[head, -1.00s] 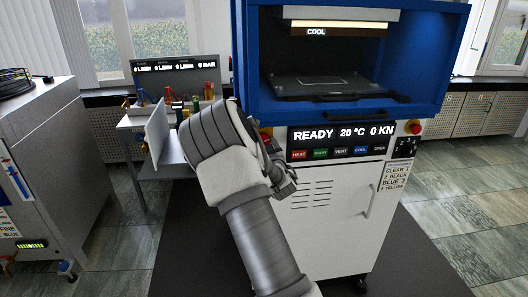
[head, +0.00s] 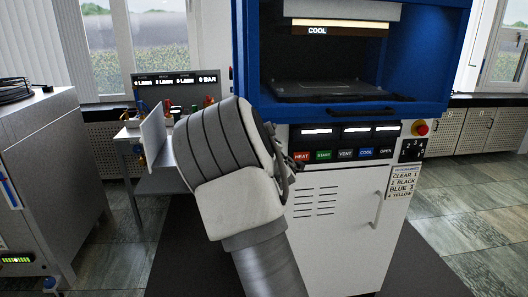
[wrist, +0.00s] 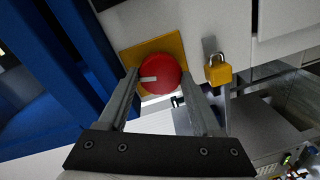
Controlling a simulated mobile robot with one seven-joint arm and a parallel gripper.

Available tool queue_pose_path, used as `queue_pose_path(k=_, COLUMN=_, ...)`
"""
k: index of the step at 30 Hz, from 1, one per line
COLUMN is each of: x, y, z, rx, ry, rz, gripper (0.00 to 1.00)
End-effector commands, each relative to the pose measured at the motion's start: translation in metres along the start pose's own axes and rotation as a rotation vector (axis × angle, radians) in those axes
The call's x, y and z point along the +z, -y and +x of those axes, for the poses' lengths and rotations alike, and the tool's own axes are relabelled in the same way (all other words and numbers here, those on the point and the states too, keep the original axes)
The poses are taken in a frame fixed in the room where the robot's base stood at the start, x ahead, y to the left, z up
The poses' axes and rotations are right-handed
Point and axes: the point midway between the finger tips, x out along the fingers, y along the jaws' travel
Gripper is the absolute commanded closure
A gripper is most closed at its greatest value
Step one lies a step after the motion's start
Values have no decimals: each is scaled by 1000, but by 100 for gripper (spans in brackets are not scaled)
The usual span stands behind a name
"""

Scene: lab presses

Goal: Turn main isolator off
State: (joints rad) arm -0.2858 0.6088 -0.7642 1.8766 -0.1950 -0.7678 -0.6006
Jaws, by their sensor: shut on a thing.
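The main isolator is a round red rotary knob (wrist: 160,72) on a yellow plate (wrist: 178,44) in the wrist view. My gripper (wrist: 159,79) has one finger on each side of the knob and is shut on it. A pale mark on the knob points left in the wrist picture. In the head view my own arm hides the isolator and the fingers, at the left side of the press (head: 340,215).
A yellow padlock (wrist: 218,73) hangs close to the right finger. The blue press frame (wrist: 75,40) is close on the left. In the head view, a red emergency button (head: 421,128) and coloured buttons (head: 345,155) are on the press front. A grey cabinet (head: 40,180) stands left.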

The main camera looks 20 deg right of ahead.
Motion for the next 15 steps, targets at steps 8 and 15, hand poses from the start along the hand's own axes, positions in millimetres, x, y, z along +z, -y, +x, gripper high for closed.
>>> queue_pose_path(k=8, x=0, y=2, z=0, rx=4, ry=10, rz=-179, gripper=90)
queue_pose_path(k=15, x=-1, y=1, z=0, rx=4, ry=16, rz=-260, gripper=90)
